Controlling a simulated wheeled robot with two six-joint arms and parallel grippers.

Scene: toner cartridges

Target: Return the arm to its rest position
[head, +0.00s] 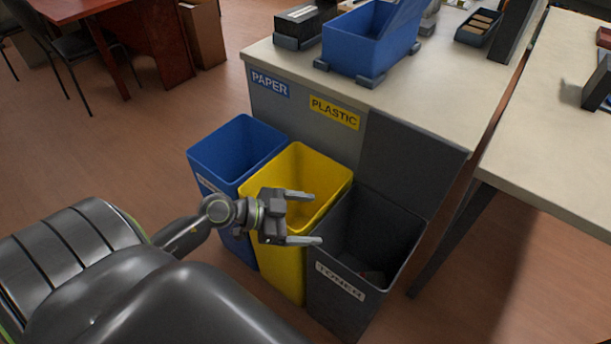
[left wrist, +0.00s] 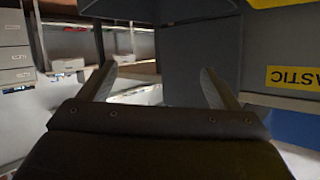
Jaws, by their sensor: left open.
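My left gripper (head: 305,218) is open and empty in the head view. It is over the yellow bin (head: 279,262) and the near left edge of the grey toner bin (head: 340,268). Its two fingers point right. In the left wrist view the open fingers (left wrist: 157,88) have nothing between them. Something dark lies at the bottom of the toner bin, but it is too dim to make out. My right gripper does not show.
A blue bin (head: 222,160) stands left of the yellow one. Behind the bins is a counter (head: 440,88) with a blue open container (head: 368,40) on it. A second table (head: 548,150) stands at the right. Open floor (head: 120,140) lies to the left.

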